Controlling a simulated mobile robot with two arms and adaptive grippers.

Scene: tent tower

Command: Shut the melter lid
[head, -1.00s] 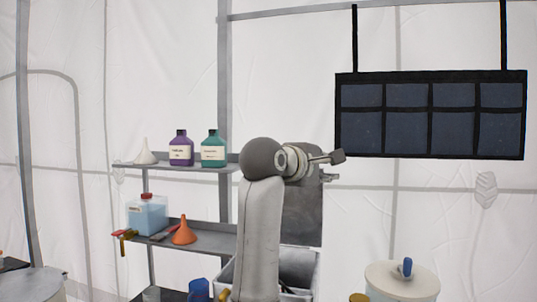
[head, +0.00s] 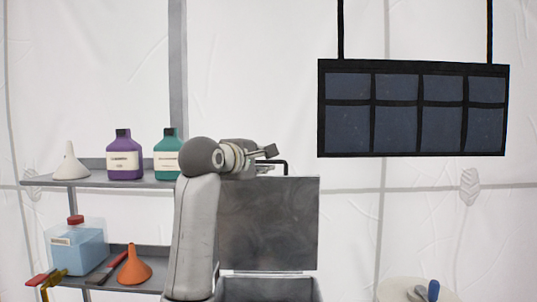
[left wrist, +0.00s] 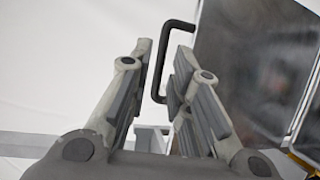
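The melter's lid (head: 268,225) is a dark grey metal panel standing upright, open, above and behind the grey melter box (head: 268,290) in the head view. A black bent handle (head: 284,163) shows at the lid's top edge. My left gripper (head: 273,152) is beside the top of the lid, near the handle. In the left wrist view, my left gripper (left wrist: 163,47) has its fingers apart, with the handle (left wrist: 157,75) showing in the gap and partly behind the right finger. No contact is visible. The lid (left wrist: 245,65) fills the right of that view. My right gripper is not in view.
At left, shelves hold a white funnel (head: 70,165), a purple bottle (head: 124,157), a green bottle (head: 166,155), a blue jug (head: 78,247) and an orange funnel (head: 134,268). A dark hanging panel (head: 412,110) is at right.

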